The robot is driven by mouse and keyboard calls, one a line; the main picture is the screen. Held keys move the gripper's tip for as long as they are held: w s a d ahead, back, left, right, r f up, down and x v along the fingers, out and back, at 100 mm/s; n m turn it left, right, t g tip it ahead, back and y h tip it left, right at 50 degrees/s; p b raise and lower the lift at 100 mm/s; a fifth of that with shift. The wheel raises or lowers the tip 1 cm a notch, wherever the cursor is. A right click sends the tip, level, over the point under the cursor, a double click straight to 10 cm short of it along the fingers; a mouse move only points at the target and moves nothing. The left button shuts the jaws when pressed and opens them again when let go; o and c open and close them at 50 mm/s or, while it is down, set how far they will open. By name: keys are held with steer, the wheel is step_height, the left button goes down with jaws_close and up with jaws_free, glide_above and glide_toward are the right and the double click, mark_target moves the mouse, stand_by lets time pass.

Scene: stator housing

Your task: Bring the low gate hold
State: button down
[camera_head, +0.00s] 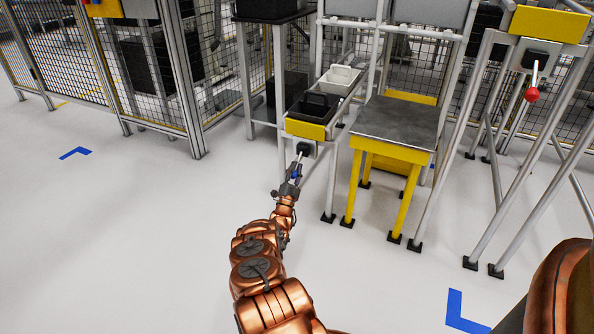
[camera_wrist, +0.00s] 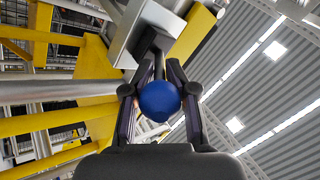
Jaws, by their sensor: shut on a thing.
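A lever with a blue ball knob (camera_wrist: 159,101) shows large in the wrist view, between the two fingers of my gripper (camera_wrist: 158,98). Both fingers close on the ball from its sides. The lever's rod runs from the ball up to a grey block. In the head view the dark lever mount (camera_head: 306,148) sits under a yellow plate (camera_head: 305,130) at the front of a low chute. The pale rod slants down and slightly left from it to my gripper (camera_head: 294,176). The knob is small and partly hidden by the fingers there.
A black bin (camera_head: 314,106) and a white bin (camera_head: 341,76) sit on the chute. A grey-topped yellow table (camera_head: 396,121) stands just right. Another lever with a red knob (camera_head: 532,94) hangs at the far right. The floor at left is clear up to the mesh fence.

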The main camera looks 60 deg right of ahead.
steer(key=shift+w+a+f, duration=0.1)
steer(key=shift+a+f, duration=0.05)
steer(key=shift+f, duration=0.35)
steer(key=c, duration=1.2)
jaws_free()
steer(key=shift+c, duration=0.2)
steer(key=shift+o, duration=0.6)
steer(key=shift+r, duration=0.2)
steer(key=v, duration=0.7)
steer(key=shift+f, duration=0.15)
steer(key=shift+s, duration=0.2)
